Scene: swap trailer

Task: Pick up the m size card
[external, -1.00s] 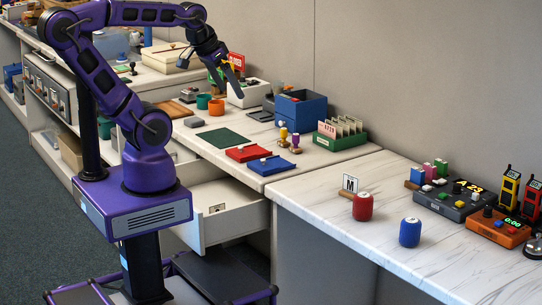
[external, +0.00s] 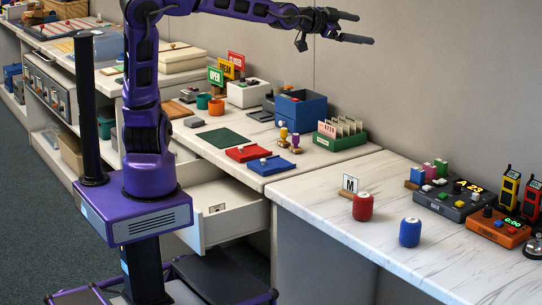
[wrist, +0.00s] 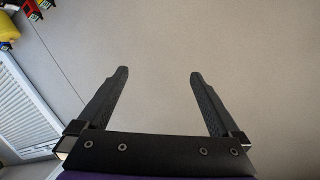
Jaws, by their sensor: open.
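The M size card (external: 350,184) is a small white card with a black M. It stands upright on the right-hand marble counter, just behind and left of a red barrel-shaped object (external: 363,206). My gripper (external: 362,28) is high in the air in front of the wall, above the counters, well above the card and apart from it. In the wrist view my gripper (wrist: 158,80) has its two black fingers spread apart with nothing between them. The card is not in the wrist view.
A blue barrel-shaped object (external: 410,232) stands right of the red one. Further right are a grey device (external: 446,203) and an orange device (external: 497,228). A green card box (external: 340,136) is on the left counter. An open drawer (external: 222,212) juts out below. The right counter's front is clear.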

